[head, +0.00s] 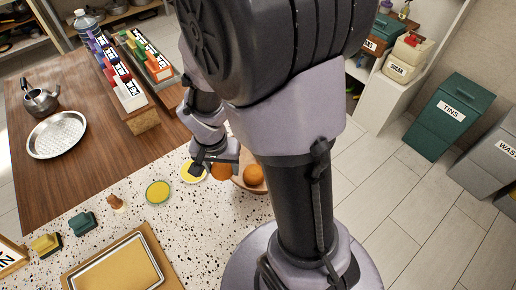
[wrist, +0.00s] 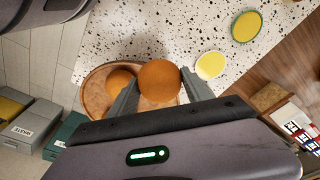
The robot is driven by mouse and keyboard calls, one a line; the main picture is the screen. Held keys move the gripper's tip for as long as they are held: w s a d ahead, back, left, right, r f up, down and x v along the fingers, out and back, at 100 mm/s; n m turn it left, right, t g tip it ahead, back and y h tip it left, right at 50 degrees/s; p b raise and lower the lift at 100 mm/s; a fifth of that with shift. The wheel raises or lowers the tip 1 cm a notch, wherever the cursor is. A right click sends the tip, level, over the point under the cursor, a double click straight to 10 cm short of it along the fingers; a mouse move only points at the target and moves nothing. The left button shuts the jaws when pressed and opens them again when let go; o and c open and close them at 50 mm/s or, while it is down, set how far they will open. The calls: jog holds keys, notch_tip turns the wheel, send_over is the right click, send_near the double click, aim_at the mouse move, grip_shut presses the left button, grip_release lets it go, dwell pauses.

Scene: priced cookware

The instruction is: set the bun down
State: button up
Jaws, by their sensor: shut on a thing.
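My gripper (wrist: 160,82) is shut on a round orange-brown bun (wrist: 159,81), with one finger on each side of it. In the head view the held bun (head: 221,172) shows beside my gripper (head: 211,163), partly hidden by my arm. A round wooden dish (wrist: 90,92) lies behind the held bun in the wrist view, and the bun overlaps its right part. I cannot tell whether the bun touches the dish. A second bun (wrist: 119,79) sits in the dish, left of the held one; it also shows in the head view (head: 254,175).
A plain yellow disc (wrist: 210,65) and a green-rimmed yellow disc (wrist: 246,27) lie on the speckled counter (head: 120,180). A framed tray (head: 118,270), a green block (head: 83,223) and a yellow block (head: 46,244) stand further left. My arm hides part of the dish.

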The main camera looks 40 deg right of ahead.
jog(key=w+d, duration=0.2)
jog(key=d, duration=0.2)
jog(key=w+d+f+p, duration=0.1)
jog(key=w+d, duration=0.2)
jog(key=d, duration=0.2)
jog(key=w+d+p, duration=0.1)
jog(key=w+d, duration=0.2)
jog(key=d, duration=0.1)
jog(key=shift+d+f, duration=0.15)
jog(key=shift+d, duration=0.15)
jog(key=shift+w+d+f, duration=0.1)
jog(key=shift+d+f, duration=0.1)
jog(key=shift+f, duration=0.05)
notch_tip(320, 180, down, 3)
jog(key=shift+r, duration=0.1)
jog(key=shift+f, duration=0.2)
jog(key=shift+f+b, duration=0.15)
jog(key=shift+b, duration=0.2)
jog(key=o, duration=1.4)
jog(key=shift+c, duration=0.2)
